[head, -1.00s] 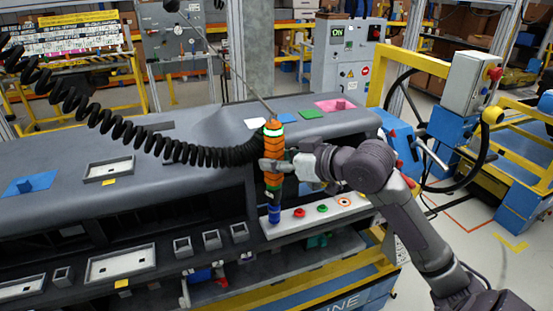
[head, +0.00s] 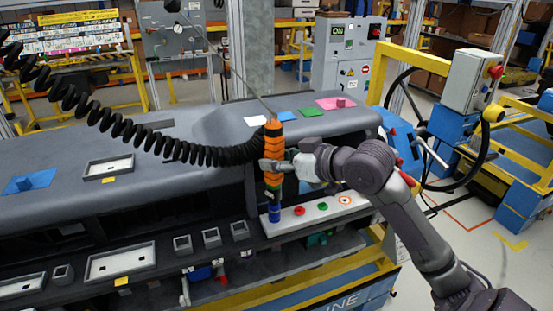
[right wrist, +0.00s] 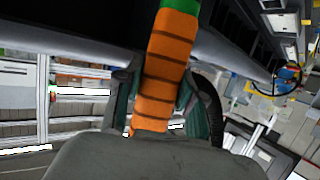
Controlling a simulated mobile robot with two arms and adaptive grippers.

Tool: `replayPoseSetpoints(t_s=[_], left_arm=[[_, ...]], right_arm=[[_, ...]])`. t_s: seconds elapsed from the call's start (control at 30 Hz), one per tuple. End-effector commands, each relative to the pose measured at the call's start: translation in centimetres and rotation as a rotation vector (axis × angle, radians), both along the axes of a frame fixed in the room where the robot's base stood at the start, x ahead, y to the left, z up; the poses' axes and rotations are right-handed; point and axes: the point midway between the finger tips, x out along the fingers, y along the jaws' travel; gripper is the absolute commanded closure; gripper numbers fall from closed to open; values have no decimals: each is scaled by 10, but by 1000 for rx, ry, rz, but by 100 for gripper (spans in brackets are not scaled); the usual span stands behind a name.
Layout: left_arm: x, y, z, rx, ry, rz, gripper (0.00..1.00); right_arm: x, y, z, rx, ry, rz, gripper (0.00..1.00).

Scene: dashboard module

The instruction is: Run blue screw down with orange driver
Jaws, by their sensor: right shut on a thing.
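The orange driver (head: 272,150) stands nearly upright over the white button strip (head: 330,206), hung from a thin cable. My right gripper (head: 276,165) is shut around its orange grip. In the right wrist view the ribbed orange grip (right wrist: 165,75) sits between the gripper's two fingers (right wrist: 158,105), with a green band at the top edge. A blue piece (head: 274,213), which looks like the blue screw, is directly below the driver's lower end at the strip's left end. I cannot tell how deep it sits. My left gripper is out of view.
A red button (head: 299,211), a green button (head: 322,206) and an orange ring (head: 344,200) are on the strip right of the blue piece. A black coiled hose (head: 130,135) hangs left of the driver. The grey dashboard (head: 215,130) lies behind.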

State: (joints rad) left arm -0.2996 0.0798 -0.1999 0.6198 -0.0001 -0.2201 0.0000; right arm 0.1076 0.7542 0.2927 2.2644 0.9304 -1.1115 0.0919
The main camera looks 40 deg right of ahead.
Motion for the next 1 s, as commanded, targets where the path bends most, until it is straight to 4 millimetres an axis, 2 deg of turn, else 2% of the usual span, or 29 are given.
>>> replayPoseSetpoints(t_s=[1.0], left_arm=[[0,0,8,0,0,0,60]], right_arm=[[0,-1,-3,1,2,-2,100]])
